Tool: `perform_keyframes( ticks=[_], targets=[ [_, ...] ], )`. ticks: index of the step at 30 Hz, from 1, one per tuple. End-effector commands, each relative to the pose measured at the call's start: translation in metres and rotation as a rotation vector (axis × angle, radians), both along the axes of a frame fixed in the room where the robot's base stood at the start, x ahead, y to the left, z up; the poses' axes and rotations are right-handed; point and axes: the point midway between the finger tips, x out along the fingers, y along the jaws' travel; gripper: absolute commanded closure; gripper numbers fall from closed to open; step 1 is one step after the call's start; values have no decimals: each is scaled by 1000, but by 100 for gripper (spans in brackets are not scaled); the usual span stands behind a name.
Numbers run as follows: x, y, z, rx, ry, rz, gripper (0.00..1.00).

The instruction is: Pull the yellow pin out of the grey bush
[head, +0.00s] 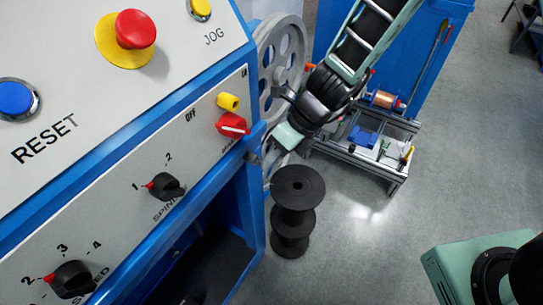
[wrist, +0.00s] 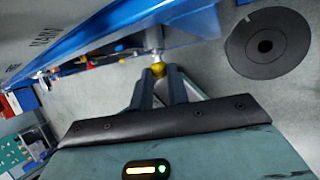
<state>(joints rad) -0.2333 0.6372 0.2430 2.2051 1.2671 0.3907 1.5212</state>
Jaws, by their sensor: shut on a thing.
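The yellow pin shows in the wrist view as a round yellow knob (wrist: 158,69) between the tips of my gripper (wrist: 159,80). My gripper is shut on it. In the head view my gripper (head: 272,152) reaches down and left to the edge of the blue cabinet, and I cannot make out the pin there. A small grey fitting (head: 253,158) at that cabinet edge may be the grey bush. Whether the pin still sits in the bush is too small to tell.
A blue machine cabinet with a sloped control panel (head: 110,150) fills the left. Grey pulley wheels (head: 283,60) stand behind my gripper. A stack of black spools (head: 298,186) stands just below it. A metal-framed cart (head: 350,158) is to the right. Open floor (head: 390,225) lies at the lower right.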

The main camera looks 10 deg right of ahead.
Motion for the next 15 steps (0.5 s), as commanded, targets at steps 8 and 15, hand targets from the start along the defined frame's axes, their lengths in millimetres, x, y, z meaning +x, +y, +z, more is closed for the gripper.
perform_keyframes(
  ticks=[8, 15],
  targets=[
    [-4, -5, -1, 0, 1, -1, 100],
    [-6, -8, 0, 1, -1, 0, 100]
  ],
)
